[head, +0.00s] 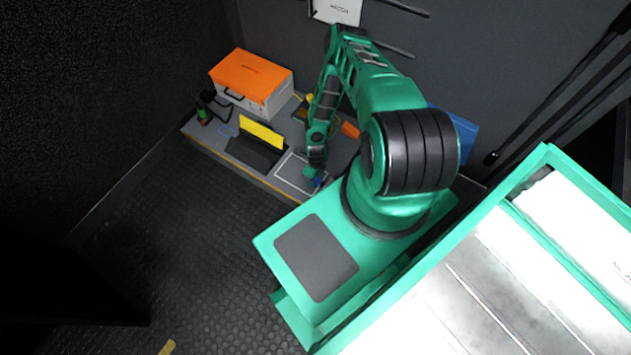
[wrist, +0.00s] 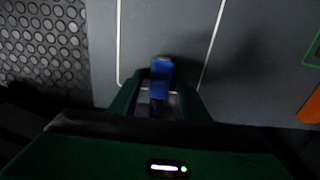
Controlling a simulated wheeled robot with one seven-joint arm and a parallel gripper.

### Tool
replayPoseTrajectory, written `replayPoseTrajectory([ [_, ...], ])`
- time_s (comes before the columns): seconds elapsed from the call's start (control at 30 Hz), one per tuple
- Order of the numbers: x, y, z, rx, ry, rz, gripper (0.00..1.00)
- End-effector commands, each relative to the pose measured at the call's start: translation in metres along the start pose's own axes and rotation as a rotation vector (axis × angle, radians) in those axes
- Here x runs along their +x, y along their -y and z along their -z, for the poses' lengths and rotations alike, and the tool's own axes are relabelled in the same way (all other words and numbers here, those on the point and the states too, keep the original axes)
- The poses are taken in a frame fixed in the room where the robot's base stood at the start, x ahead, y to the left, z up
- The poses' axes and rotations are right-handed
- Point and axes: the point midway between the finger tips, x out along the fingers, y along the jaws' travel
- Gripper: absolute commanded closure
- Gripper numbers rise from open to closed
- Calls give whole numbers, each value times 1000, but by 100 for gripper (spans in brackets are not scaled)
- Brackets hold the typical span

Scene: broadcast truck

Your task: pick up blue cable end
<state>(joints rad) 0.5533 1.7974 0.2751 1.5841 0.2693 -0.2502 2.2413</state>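The blue cable end (wrist: 161,78) shows in the wrist view as a small upright-looking blue block between my gripper's fingers. In the head view it is a small blue spot (head: 318,182) at the bench's front edge, partly hidden by my gripper (head: 312,173). In the wrist view my gripper (wrist: 160,82) is open, with one dark green finger on each side of the cable end. A narrow gap shows on both sides. A dark part continues below the blue block toward the palm. Whether the cable end rests on the surface is unclear.
A white-outlined area (head: 289,178) lies on the grey bench around the cable end. An orange-topped case (head: 252,78), a yellow-and-black item (head: 259,137) and an orange block (head: 350,130) stand on the bench.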

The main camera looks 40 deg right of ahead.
Motion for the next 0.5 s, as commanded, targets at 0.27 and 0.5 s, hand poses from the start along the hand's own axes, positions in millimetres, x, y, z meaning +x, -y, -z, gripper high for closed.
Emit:
replayPoseTrajectory([
  [0.27, 0, 0, 0, 0, 0, 0, 100],
  [0.5, -2, 0, 0, 0, 0, 0, 100],
])
